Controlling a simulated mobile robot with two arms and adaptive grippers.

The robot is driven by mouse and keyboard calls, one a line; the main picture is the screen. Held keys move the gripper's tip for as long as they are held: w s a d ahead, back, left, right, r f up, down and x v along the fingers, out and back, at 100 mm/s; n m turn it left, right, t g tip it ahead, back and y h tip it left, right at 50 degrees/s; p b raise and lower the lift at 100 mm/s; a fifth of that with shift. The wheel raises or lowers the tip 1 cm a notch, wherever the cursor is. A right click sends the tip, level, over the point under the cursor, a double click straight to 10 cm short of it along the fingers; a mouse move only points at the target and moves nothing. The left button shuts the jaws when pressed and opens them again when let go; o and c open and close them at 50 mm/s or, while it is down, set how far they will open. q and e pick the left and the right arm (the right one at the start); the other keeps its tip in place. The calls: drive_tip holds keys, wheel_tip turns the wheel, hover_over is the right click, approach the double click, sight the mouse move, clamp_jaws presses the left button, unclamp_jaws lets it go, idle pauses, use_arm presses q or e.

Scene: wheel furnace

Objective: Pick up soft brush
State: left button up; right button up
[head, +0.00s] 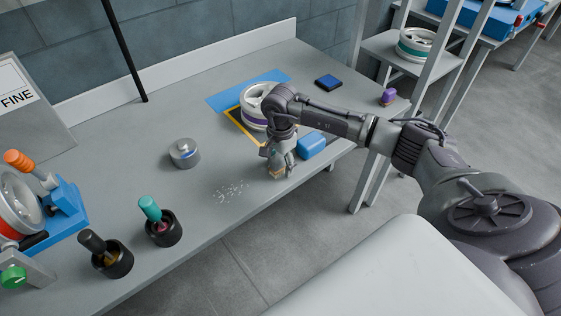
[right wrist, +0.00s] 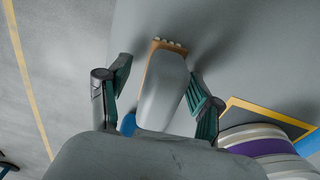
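The soft brush, with a grey body, a tan wooden edge and pale bristles, shows in the right wrist view (right wrist: 164,88). In the head view only its tan end (head: 277,174) shows, low at the table's front edge; the gripper hides the rest. My right gripper (head: 279,160) points down over it. In the right wrist view its two fingers (right wrist: 160,85) stand apart on either side of the brush. A gap shows at the left finger; whether the right finger touches cannot be told. My left gripper is not in view.
A blue block (head: 311,145) lies close right of the gripper. A wheel with a purple band (head: 257,106) stands behind it in a yellow outline.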

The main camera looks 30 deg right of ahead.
clamp_jaws()
drive_tip(key=shift+r, duration=0.15)
drive_tip(key=shift+w+r, duration=0.1)
drive_tip(key=shift+r, duration=0.45)
wheel_tip(320, 180, up, 3)
drive_tip(key=shift+b, duration=0.7)
drive_tip(key=s+r+b, duration=0.1)
drive_tip(key=s+r, duration=0.5)
drive_tip(key=s, duration=0.6)
drive_tip(key=shift+a+r+b, duration=0.35)
drive_tip(key=shift+a+b, duration=0.05)
